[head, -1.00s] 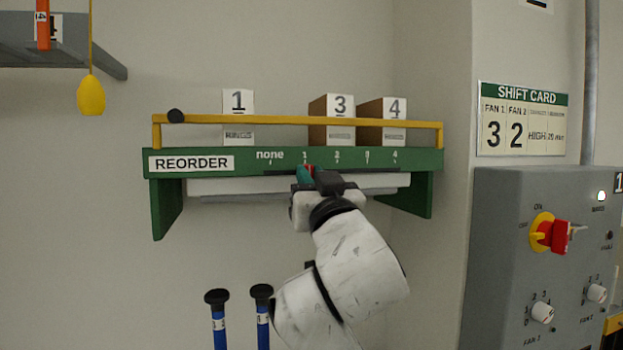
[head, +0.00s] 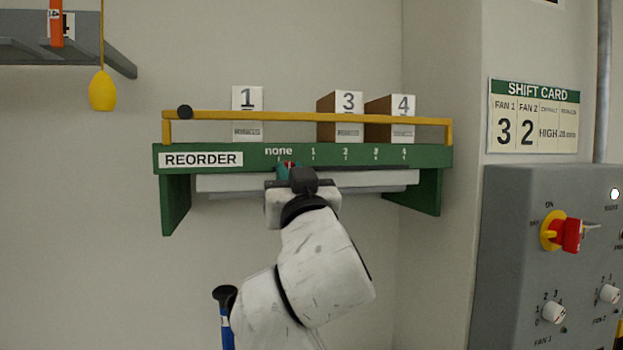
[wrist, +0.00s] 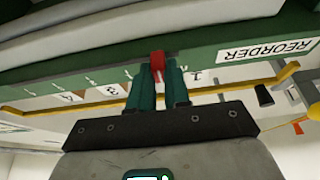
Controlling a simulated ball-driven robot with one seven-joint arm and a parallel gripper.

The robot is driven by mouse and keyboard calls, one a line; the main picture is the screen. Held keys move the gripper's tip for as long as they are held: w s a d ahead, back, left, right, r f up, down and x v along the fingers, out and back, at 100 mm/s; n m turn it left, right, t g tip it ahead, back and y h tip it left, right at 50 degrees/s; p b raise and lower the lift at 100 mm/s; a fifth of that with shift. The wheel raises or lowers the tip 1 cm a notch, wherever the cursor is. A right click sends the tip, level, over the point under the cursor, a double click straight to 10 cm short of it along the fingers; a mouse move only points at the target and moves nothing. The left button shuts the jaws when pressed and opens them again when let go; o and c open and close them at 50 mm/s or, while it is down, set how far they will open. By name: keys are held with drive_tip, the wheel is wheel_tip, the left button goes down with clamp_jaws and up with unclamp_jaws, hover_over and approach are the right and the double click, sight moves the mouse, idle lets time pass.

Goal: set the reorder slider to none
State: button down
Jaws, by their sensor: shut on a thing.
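The green reorder rail (head: 350,157) has marks for none, 1, 2, 3 and 4. Its none label (head: 278,151) is at the left end of the scale, right of the REORDER plate (head: 201,160). My gripper (head: 287,171) is at the rail's lower edge, just below and slightly right of none, left of mark 1. In the wrist view, the red slider knob (wrist: 157,65) is between the green fingers, which are shut on it. The fingers hide part of the scale there, so I cannot tell whether the knob is exactly at none.
Boxes labelled 1 (head: 247,99), 3 (head: 348,103) and 4 (head: 403,106) stand on the shelf behind a yellow bar (head: 300,117). A grey control panel (head: 520,270) stands to the right. A yellow pull (head: 102,91) hangs at left. A blue-handled rod (head: 225,318) stands below.

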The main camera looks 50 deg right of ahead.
drive_tip(key=shift+w+a, duration=0.45)
drive_tip(key=shift+a, duration=0.25)
drive_tip(key=c, duration=1.1)
unclamp_jaws()
drive_tip(key=shift+a, duration=0.1)
drive_tip(key=shift+s+a+f+b, duration=0.2)
drive_tip(key=shift+s+f+b, duration=0.05)
drive_tip(key=shift+s+b, duration=0.05)
drive_tip(key=b+v, duration=0.2)
drive_tip(key=v, duration=0.7)
drive_tip(key=shift+s+a+f+b, duration=0.1)
drive_tip(key=shift+s+a+b, duration=0.1)
drive_tip(key=shift+s+b, duration=0.2)
drive_tip(key=shift+w, duration=0.1)
